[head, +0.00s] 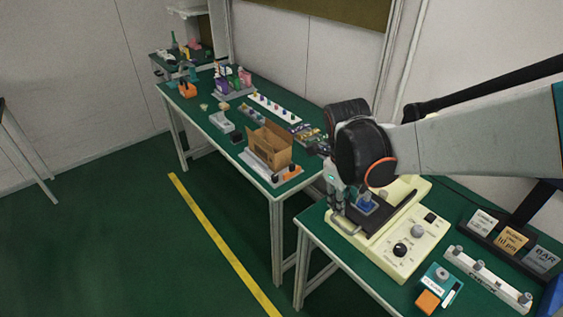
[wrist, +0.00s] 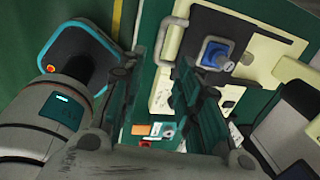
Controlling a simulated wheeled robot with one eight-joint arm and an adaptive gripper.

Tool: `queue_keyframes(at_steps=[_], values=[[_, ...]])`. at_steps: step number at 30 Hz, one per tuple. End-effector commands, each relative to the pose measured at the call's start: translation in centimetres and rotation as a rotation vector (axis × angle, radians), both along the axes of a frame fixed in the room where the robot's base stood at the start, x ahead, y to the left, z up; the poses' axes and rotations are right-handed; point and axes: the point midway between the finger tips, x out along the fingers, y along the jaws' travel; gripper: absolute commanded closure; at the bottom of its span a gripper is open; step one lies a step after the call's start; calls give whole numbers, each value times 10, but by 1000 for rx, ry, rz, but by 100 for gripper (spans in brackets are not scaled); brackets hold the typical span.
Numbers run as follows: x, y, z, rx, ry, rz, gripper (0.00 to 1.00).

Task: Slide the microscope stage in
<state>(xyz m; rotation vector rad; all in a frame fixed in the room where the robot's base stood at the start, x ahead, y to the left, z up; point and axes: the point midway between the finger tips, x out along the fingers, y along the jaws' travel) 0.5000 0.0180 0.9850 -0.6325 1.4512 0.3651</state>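The microscope (head: 397,247) is a cream unit with dials on the green bench at right. Its dark stage plate (head: 378,218) carries a small blue square piece (head: 366,204); the blue piece also shows in the wrist view (wrist: 216,53). A pale bar-like handle (wrist: 172,42) stands along the stage's left side in the wrist view. My gripper (head: 341,203) points down at the stage's near left edge. In the wrist view its fingers (wrist: 160,68) are apart, with the handle just beyond the tips. I cannot tell whether they touch it. My arm hides the back of the microscope.
A teal-and-orange block (head: 433,289), a rack with metal knobs (head: 487,280) and label cards (head: 513,239) stand right of the microscope. Another bench holds a cardboard box (head: 269,147) and small parts. The floor in front is clear, with a yellow line (head: 220,240).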

Motion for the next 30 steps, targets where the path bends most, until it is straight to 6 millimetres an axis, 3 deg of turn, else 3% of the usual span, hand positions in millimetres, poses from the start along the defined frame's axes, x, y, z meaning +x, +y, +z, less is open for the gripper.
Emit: queue_keyframes(at_steps=[6,15,21,30], values=[[6,-6,-48,0,-1,1,69],[11,-13,-98,0,-1,1,69],[13,-16,-112,1,-1,2,69],[13,-16,-114,1,-1,2,69]])
